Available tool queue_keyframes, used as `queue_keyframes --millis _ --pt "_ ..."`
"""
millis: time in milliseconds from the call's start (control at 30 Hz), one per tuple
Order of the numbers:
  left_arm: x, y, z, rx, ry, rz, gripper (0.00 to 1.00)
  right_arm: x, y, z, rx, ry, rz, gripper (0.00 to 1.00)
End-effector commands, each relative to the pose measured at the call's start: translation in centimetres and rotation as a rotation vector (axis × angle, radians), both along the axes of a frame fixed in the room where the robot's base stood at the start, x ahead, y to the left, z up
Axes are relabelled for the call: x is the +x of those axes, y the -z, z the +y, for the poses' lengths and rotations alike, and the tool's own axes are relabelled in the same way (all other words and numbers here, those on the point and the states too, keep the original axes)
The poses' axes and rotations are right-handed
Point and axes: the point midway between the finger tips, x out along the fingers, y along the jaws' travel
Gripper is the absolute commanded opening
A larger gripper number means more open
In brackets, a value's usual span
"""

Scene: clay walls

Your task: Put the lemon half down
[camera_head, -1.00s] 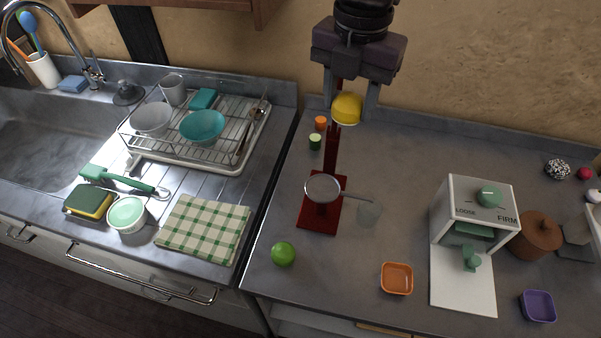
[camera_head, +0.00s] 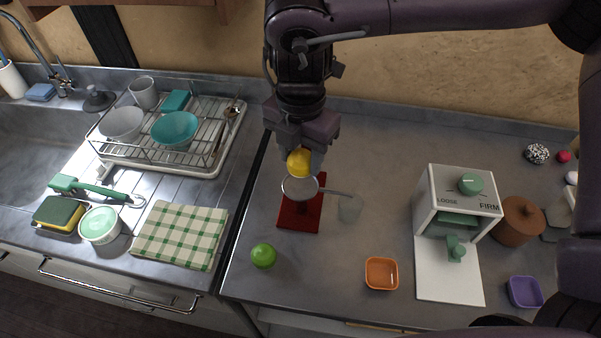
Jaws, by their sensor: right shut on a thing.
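The lemon half (camera_head: 299,161) is yellow and is held between the fingers of my right gripper (camera_head: 301,163). It is just above, and in the picture slightly behind, a round metal strainer cup (camera_head: 299,189) on a red stand (camera_head: 301,217). I cannot tell whether lemon and cup touch. The stand's upright is mostly hidden behind my gripper. My left gripper is not in view.
A green lime (camera_head: 263,255) and an orange dish (camera_head: 381,273) are in front on the grey counter. A white press-like device (camera_head: 458,210), a brown pot (camera_head: 518,221) and a purple dish (camera_head: 525,291) stand right. A dish rack (camera_head: 170,140) and checked cloth (camera_head: 180,235) are left.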

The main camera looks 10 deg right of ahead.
Motion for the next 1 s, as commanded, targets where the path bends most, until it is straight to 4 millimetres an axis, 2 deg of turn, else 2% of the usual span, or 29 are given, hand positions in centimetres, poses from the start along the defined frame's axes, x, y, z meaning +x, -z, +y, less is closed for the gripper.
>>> queue_keyframes --millis 167,433,1000 --pt "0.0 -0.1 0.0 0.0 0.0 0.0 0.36 0.0 1.5 0.0 -0.001 -0.001 0.001 0.23" --pt "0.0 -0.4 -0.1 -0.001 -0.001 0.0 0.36 0.0 5.2 0.0 -0.001 -0.001 0.001 0.23" --pt "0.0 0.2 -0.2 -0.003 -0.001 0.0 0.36 0.0 6.5 0.0 0.0 -0.001 0.003 0.23"
